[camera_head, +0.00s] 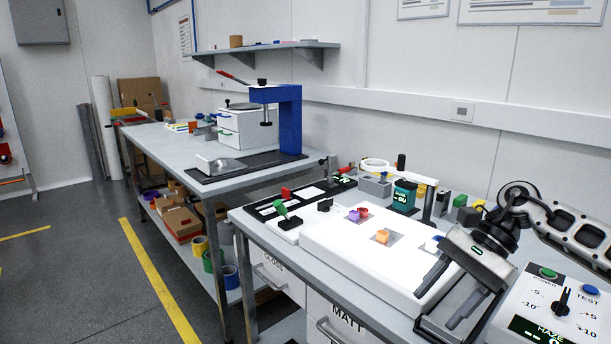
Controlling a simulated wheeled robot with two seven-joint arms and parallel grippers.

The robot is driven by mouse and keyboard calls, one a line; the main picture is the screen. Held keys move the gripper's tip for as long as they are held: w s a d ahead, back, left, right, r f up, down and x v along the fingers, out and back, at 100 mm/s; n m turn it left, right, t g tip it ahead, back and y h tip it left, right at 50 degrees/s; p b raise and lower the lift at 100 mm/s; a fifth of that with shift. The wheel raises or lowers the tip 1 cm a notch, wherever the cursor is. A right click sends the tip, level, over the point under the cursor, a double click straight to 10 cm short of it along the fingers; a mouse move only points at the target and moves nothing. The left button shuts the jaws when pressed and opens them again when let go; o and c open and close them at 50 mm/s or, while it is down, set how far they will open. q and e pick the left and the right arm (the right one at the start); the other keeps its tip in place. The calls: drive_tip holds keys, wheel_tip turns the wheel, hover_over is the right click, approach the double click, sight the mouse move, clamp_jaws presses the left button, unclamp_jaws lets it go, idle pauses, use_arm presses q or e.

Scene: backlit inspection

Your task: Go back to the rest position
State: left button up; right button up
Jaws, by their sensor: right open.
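My right gripper (434,310) is at the right of the head view, its arm coming in from the right edge. Its two dark fingers point down and to the left and are apart, with nothing seen between them. It is over the right end of the white light panel (335,250) on the near bench. An orange piece (382,237) lies on a grey patch of the panel, left of the gripper and apart from it. A purple piece (354,215) and a red piece (363,211) lie farther back on it. My left gripper is not in view.
A control box (557,310) with a black knob and coloured buttons stands right of the gripper. A blue press (290,120) is on the far bench. The floor at left is clear.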

drive_tip(key=s+a+f+m+t+y, duration=0.1)
drive_tip(key=s+a+m+t+y, duration=0.15)
drive_tip(key=a+m+y, duration=0.5)
drive_tip(key=s+a+f+m+t+y, duration=0.2)
drive_tip(key=a+m+t+y, duration=0.2)
drive_tip(key=a+m, duration=0.7)
drive_tip(key=s+d+f+n+t+h, duration=0.3)
drive_tip(key=s+f+n+h, duration=0.3)
drive_tip(key=n, duration=1)
drive_tip(key=s+d+f+n+t+h, duration=0.3)
drive_tip(key=s+d+f+n+h, duration=0.3)
drive_tip(key=f+n+h, duration=0.4)
wheel_tip(320, 180, down, 5)
drive_tip(key=s+n, duration=0.1)
drive_tip(key=n, duration=0.6)
drive_tip(key=shift+s+t, duration=0.2)
drive_tip(key=shift+t, duration=0.15)
drive_tip(key=shift+h, duration=0.25)
drive_tip(key=shift+c, duration=0.3)
